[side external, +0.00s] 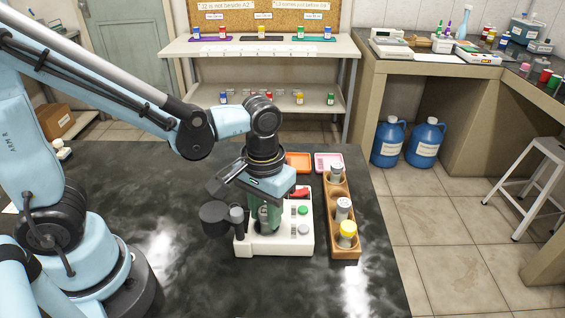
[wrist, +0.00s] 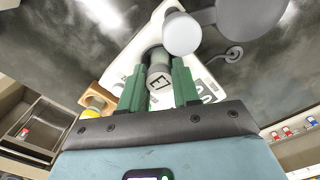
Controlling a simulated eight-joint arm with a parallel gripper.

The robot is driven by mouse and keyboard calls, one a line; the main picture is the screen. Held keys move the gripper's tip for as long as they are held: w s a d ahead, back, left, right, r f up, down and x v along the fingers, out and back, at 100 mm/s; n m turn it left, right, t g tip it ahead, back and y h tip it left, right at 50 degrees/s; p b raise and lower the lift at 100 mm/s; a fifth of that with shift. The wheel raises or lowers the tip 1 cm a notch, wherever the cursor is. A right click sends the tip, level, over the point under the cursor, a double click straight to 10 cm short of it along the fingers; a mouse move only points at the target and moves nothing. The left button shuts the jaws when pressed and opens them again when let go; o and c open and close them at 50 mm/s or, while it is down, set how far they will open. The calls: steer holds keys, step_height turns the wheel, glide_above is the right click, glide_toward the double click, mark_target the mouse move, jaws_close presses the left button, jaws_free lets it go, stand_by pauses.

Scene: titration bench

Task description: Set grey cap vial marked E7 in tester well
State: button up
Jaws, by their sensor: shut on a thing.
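The white tester (wrist: 143,45) lies beyond the fingertips there. In the side external view my gripper (side external: 268,218) points down over the left part of the tester (side external: 275,247), which has red, green and grey parts on its top. The vial is hidden by the gripper in that view. I cannot tell whether its lower end is inside the tester well.
A wooden rack (side external: 345,253) stands right of the tester with a yellow-capped vial (side external: 347,231) and two grey-topped vials (side external: 343,208). An orange tray (side external: 298,158) and a pink tray (side external: 328,160) lie behind. The dark bench front is clear.

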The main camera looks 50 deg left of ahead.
steer(key=shift+f, duration=0.45)
steer(key=o, duration=1.3)
steer(key=shift+r, duration=3)
steer(key=shift+a, duration=0.1)
steer(key=shift+w+a+r+m+t, duration=0.1)
steer(key=shift+a+r+m+t, duration=0.35)
steer(key=shift+a+t, duration=0.95)
steer(key=shift+w+a+r+m+t, duration=0.1)
steer(key=shift+a+r+m+t, duration=0.35)
steer(key=shift+a+t, duration=0.9)
steer(key=shift+w+a+r+m+t, duration=0.1)
steer(key=shift+a+r+m+t, duration=0.2)
steer(key=shift+a+r+t, duration=1)
